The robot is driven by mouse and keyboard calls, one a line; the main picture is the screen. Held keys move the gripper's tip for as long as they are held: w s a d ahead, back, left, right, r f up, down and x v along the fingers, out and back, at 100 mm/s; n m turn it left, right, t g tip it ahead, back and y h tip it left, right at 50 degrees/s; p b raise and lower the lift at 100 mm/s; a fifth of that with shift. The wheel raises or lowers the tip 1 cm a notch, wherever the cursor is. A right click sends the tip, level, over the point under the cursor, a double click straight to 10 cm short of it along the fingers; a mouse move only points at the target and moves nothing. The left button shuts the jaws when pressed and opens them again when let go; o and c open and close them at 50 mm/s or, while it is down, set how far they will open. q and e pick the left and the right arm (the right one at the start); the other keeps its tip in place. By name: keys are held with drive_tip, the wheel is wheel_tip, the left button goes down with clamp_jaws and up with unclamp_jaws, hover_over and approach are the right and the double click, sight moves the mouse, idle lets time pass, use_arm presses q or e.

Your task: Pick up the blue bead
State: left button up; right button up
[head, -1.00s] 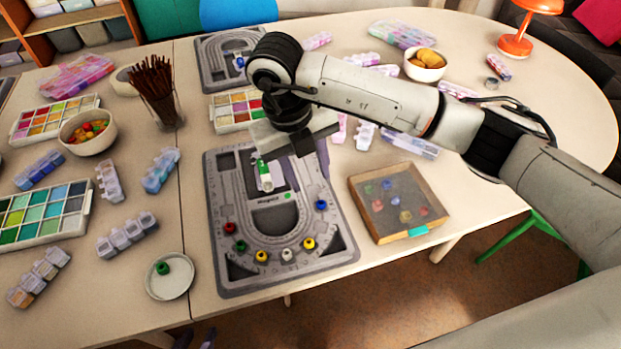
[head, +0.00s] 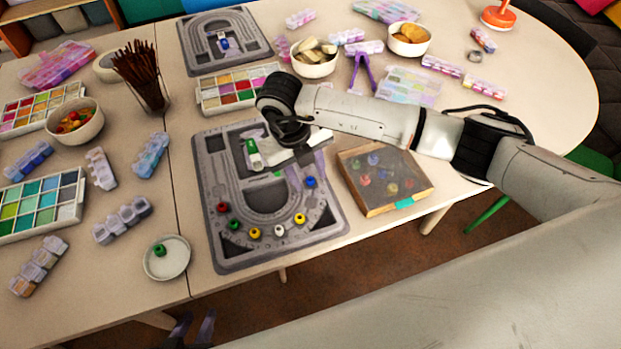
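The blue bead (head: 311,182) sits on the right side of the grey bead board (head: 220,262), near the curved groove. My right gripper (head: 306,172) comes in from the right over the board. Its two purple fingers point down and are apart, with nothing seen between them. The bead shows just below the fingertips, close to the right finger; I cannot tell whether they touch. My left gripper (head: 194,326) shows only as two dark purple fingertips, apart, at the bottom edge below the table.
Red, green, yellow and white beads lie along the board's lower curve. A green-and-white tube (head: 252,155) lies on the board. A wooden tray of beads (head: 372,209) stands to the right. A white saucer (head: 182,269) with a green bead is at the left.

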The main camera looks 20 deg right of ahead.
sight(309, 180)
drive_tip(key=shift+s+d+f, duration=0.15)
drive_tip(key=shift+f, duration=0.25)
clamp_jaws()
wheel_tip(309, 180, up, 10)
drive_tip(key=b, duration=0.1)
drive_tip(key=s+d+r+n+y, duration=0.2)
drive_tip(key=s+n, duration=0.3)
drive_tip(key=n, duration=1.2)
drive_tip(key=s+d+r+n+y, duration=0.2)
drive_tip(key=s+d+r+n, duration=0.2)
drive_tip(key=n, duration=1.3)
drive_tip(key=shift+s+d+r+n, duration=0.15)
drive_tip(key=shift+s+r+n, duration=0.2)
drive_tip(key=shift+s, duration=0.6)
